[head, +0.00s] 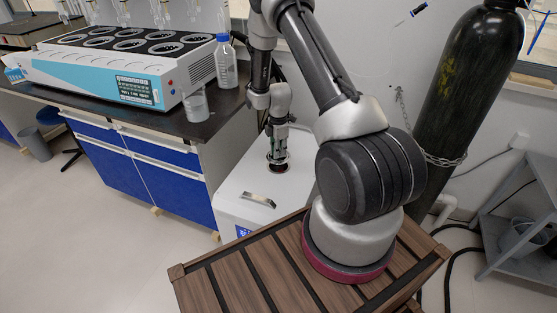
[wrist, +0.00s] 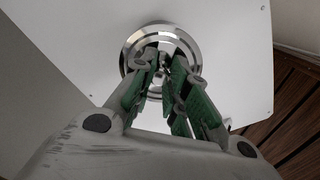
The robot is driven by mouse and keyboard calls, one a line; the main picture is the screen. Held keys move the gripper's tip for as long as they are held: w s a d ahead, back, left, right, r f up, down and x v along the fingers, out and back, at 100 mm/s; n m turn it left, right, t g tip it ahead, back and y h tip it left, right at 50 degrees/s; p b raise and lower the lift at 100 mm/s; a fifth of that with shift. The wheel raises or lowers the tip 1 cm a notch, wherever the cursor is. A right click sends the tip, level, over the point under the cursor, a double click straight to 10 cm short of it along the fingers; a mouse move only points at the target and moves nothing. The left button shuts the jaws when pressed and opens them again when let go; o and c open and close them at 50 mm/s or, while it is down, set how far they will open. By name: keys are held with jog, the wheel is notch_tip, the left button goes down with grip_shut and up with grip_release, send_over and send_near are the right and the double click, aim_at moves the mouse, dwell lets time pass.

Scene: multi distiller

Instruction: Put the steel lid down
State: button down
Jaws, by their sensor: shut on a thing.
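The steel lid (wrist: 133,47) is a round, shiny disc with concentric rings, at the top middle of the wrist view. My gripper (wrist: 163,72), with green finger pads, is shut on the lid's middle, and its fingers hide part of it. In the head view my gripper (head: 278,157) points down at the top of a white box (head: 238,178), near the box's back. The lid is small and mostly hidden there. I cannot tell whether it rests on the box or hangs just above it.
A metal handle (head: 259,200) lies on the box's top in front of my gripper. A dark bench (head: 150,118) on the left carries a multi-place heater (head: 120,65), a blue-capped bottle (head: 226,62) and a beaker (head: 196,105). A black gas cylinder (head: 465,85) stands right.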

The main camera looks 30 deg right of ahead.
jog(key=r, duration=0.2)
jog(key=d+r, duration=0.1)
jog(key=shift+s+r, duration=0.15)
jog(key=shift+s, duration=0.15)
jog(key=w+d+r, duration=0.2)
jog(key=w+d, duration=0.9)
jog(key=d, duration=0.1)
jog(key=shift+n, duration=0.3)
jog(key=f, duration=0.5)
jog(key=shift+s+f, duration=0.15)
jog(key=shift+s, duration=0.05)
jog(key=shift+f, duration=2.2)
jog(key=c, duration=1.9)
grip_release()
jog(key=shift+f, duration=0.15)
jog(key=o, duration=0.5)
